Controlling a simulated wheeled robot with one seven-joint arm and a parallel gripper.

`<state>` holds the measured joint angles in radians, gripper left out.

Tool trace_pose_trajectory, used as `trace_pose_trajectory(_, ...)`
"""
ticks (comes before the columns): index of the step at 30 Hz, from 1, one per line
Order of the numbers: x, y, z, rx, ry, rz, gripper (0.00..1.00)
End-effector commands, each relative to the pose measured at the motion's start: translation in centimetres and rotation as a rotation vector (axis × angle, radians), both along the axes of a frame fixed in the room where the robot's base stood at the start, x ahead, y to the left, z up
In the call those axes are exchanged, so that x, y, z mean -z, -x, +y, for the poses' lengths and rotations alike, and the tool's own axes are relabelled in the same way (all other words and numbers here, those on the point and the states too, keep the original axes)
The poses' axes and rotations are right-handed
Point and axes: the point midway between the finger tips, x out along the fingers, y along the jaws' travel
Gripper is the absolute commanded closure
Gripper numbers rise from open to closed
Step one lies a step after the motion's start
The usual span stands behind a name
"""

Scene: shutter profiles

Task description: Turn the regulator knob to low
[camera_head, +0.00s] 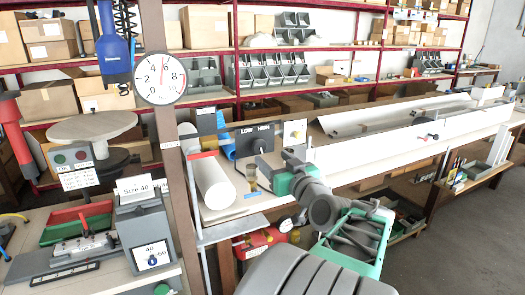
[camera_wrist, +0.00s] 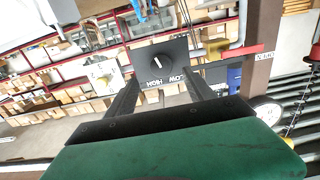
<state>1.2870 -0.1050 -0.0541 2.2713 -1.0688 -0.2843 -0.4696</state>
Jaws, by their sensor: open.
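The regulator's black panel with LOW and HIGH lettering (camera_head: 255,137) stands on the bench in the head view. In the wrist view the panel (camera_wrist: 176,50) appears upside down, with a round dark knob (camera_wrist: 158,63) on its face. Contact is not visible. In the head view my gripper (camera_head: 262,172) is just below the panel, and the knob is hidden.
A round white dial (camera_head: 160,78) hangs on the post (camera_head: 165,130) left of the panel. Long pale profiles (camera_head: 390,115) extend right.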

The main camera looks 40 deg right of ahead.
Motion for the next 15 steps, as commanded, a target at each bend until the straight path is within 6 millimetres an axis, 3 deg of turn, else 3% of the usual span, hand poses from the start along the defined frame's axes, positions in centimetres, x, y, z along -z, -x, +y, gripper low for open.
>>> trace_pose_trajectory(9, -0.3, -5.4, -1.4, -0.005, -0.002, 0.001, 0.38)
trace_pose_trajectory(15, 0.0, -7.2, -2.0, -0.001, -0.002, 0.002, 0.38)
